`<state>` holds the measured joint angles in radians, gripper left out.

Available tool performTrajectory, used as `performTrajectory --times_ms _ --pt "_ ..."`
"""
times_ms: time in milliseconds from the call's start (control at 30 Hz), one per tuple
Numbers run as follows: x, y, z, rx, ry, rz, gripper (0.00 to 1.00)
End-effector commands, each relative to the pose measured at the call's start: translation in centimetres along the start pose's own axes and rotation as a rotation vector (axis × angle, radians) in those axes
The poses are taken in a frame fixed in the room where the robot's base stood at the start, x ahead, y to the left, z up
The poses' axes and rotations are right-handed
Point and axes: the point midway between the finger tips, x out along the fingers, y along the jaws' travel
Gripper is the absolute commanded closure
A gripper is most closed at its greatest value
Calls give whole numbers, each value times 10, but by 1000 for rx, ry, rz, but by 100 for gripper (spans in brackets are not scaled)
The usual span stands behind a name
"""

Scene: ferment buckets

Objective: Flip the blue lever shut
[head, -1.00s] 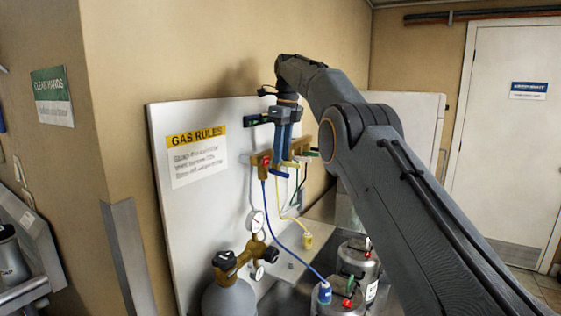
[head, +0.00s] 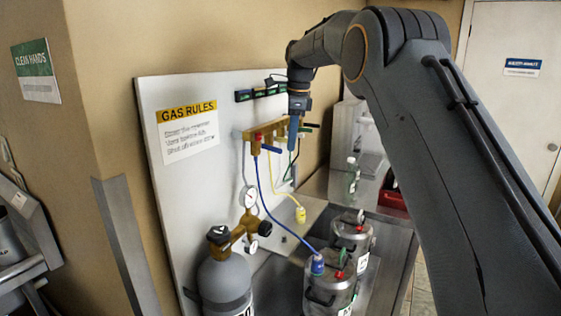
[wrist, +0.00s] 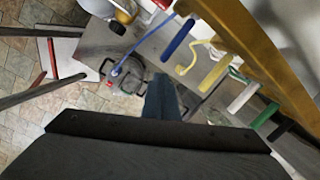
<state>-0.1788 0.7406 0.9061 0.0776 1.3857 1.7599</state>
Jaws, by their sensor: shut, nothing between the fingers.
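The blue lever (head: 271,149) is at the left end of a brass manifold (head: 249,134) on the white board, below a red knob (head: 258,137). In the wrist view the blue lever (wrist: 178,40) sticks out from the manifold (wrist: 262,55), roughly parallel to the other levers. My gripper (head: 293,140) points down in front of the manifold, to the right of the blue lever. Its fingers are shut and empty. In the wrist view the fingertips (wrist: 162,82) are below the blue lever in the picture, with a visible gap.
Pale levers (wrist: 213,77) and a green lever (wrist: 265,115) line the manifold. A blue hose (head: 275,205) and a yellow hose (head: 280,185) hang from it. A gas cylinder (head: 224,278) and metal kegs (head: 330,290) stand below.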

Motion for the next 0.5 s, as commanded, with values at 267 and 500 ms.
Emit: performTrajectory --times_ms 267,500 --pt "74 58 4 -109 -253 178 100" --pt "118 104 31 -99 -654 317 100"
